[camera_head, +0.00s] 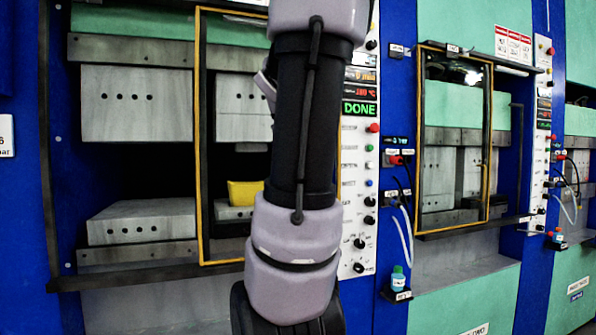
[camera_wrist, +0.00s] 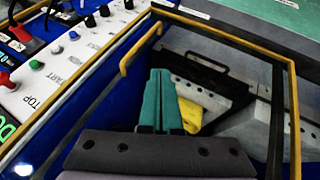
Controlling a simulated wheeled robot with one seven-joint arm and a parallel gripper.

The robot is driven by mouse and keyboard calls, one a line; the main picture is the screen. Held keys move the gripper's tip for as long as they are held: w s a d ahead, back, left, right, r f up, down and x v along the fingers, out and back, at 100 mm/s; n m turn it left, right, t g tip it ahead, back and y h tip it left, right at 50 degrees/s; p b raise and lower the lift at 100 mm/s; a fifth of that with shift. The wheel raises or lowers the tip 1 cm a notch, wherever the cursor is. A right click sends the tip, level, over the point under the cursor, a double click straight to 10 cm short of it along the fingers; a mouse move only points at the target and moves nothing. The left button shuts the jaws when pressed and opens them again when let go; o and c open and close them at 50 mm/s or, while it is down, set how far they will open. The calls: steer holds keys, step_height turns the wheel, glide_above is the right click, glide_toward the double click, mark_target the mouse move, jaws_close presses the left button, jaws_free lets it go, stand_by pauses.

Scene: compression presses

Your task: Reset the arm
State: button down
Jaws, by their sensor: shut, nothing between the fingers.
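My gripper (camera_wrist: 161,98) shows in the wrist view with its two teal fingers close together and nothing between them. It is by the yellow-framed door (camera_wrist: 219,22) of the press, near the yellow door handle (camera_wrist: 139,46); I cannot tell whether it touches either. In the head view my arm hangs in front of the near press, and the gripper is hidden. The same door frame (camera_head: 202,140) stands at the right part of the press opening. A yellow piece (camera_head: 243,194) lies on the lower block inside; it also shows in the wrist view (camera_wrist: 190,114), beside the fingers.
The control panel (camera_head: 356,225) with buttons and a green DONE display (camera_head: 360,108) is right of my arm. A second press with a yellow-framed door (camera_head: 419,150) stands to the right. A small bottle (camera_head: 398,279) sits on a ledge between them.

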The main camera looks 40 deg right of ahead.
steer(key=shift+a+r, duration=0.2)
steer(key=s+a+f+t+y, duration=0.1)
steer(key=a+f+y, duration=0.1)
steer(key=a, duration=0.9)
steer(key=s+a+f+t+y, duration=0.1)
steer(key=s+a+f+y, duration=0.1)
steer(key=a, duration=1)
steer(key=s+a+f+t+y, duration=0.1)
steer(key=a+f+t+y, duration=0.1)
steer(key=a, duration=0.9)
steer(key=f+y, duration=0.1)
steer(key=y, duration=0.1)
steer(key=shift+s+a+y, duration=0.15)
steer(key=shift+s+y, duration=0.15)
steer(key=shift+s, duration=0.05)
steer(key=shift+f, duration=0.1)
